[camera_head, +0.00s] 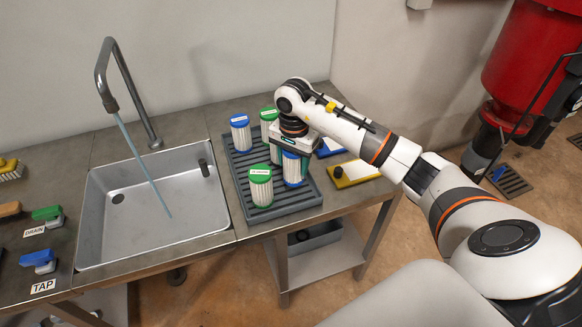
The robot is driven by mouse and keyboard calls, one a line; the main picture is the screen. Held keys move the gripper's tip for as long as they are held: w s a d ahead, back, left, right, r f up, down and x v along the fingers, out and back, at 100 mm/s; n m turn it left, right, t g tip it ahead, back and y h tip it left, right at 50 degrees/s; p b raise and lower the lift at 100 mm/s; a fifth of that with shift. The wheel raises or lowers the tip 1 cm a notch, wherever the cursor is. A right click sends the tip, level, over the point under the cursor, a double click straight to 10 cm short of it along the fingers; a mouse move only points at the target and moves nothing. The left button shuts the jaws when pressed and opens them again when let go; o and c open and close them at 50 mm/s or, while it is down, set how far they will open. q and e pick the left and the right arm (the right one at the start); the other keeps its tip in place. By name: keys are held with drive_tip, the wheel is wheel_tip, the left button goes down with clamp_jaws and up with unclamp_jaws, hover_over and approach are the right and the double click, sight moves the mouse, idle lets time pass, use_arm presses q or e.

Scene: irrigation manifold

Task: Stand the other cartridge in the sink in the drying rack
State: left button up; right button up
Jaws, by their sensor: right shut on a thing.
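My right gripper (292,156) reaches down over the drying rack (288,210) and is shut on a blue-capped white pleated cartridge (292,172). This cartridge is upright at the rack's right side; I cannot tell whether its base is fully seated. Another blue-capped cartridge (240,135) stands at the rack's back left. A green-capped cartridge (261,188) stands at the front, and another green-capped one (268,121) at the back, partly hidden by the gripper. The sink (150,242) shows no cartridge in it. My left gripper is out of view.
Water (142,162) runs from the faucet (104,75) into the sink. A green handle (46,213) marked DRAIN and a blue handle (38,259) marked TAP are at left.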

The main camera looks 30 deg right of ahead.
sight(293, 169)
wheel_tip(293, 169, down, 4)
drive_tip(key=shift+w+r, duration=0.1)
drive_tip(key=shift+r, duration=0.1)
drive_tip(key=shift+f, duration=0.15)
drive_tip(key=o, duration=1)
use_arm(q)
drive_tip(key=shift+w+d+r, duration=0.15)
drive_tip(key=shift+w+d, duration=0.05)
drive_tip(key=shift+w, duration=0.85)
use_arm(e)
drive_tip(key=shift+o, duration=0.2)
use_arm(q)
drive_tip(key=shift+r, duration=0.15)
use_arm(e)
drive_tip(key=shift+r, duration=0.35)
wheel_tip(293, 169, up, 12)
drive_tip(key=shift+f+b, duration=0.2)
drive_tip(key=shift+b, duration=0.55)
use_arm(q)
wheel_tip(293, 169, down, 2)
